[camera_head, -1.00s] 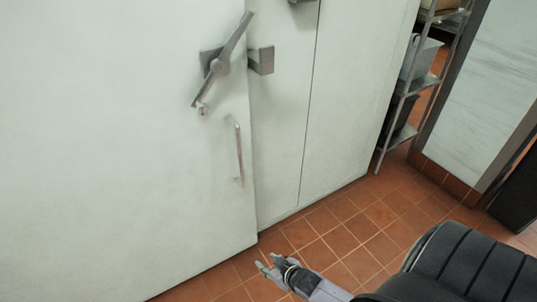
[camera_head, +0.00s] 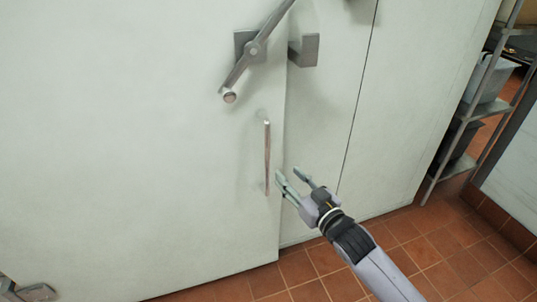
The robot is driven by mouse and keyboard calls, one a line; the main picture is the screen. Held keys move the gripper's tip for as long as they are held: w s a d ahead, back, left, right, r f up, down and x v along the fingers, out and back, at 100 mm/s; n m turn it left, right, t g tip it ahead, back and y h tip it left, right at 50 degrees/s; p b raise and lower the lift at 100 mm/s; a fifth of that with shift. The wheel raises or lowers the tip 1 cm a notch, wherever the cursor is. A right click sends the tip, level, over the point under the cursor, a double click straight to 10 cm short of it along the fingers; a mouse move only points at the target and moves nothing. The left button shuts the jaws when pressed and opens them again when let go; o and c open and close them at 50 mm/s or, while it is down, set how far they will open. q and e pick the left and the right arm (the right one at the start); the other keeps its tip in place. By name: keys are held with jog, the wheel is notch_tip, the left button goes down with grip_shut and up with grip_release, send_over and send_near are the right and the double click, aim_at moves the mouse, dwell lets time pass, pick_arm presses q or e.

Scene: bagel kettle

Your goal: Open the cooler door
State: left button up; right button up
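The white cooler door (camera_head: 130,140) fills the left and middle of the head view and looks closed against the wall panel. A vertical bar handle (camera_head: 267,158) is on the door near its right edge. A grey latch lever (camera_head: 254,50) is tilted above it, beside a catch bracket (camera_head: 304,50). My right gripper (camera_head: 291,180) is open and empty, with its fingertips just right of the lower part of the bar handle. A gap seems to show between them. My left gripper is not in view.
White wall panels (camera_head: 400,90) continue right of the door. A metal shelf rack (camera_head: 469,118) with bins stands at the far right. The red tile floor (camera_head: 420,255) is clear in front.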

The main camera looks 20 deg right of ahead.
aim_at(269, 155)
jog(key=b+x, duration=0.1)
jog(key=x, duration=1)
jog(key=shift+b, duration=0.3)
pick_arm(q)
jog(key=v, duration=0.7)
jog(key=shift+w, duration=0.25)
pick_arm(e)
jog(key=shift+w+a, duration=0.2)
jog(key=shift+w, duration=0.45)
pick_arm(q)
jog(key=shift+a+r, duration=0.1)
pick_arm(e)
grip_shut()
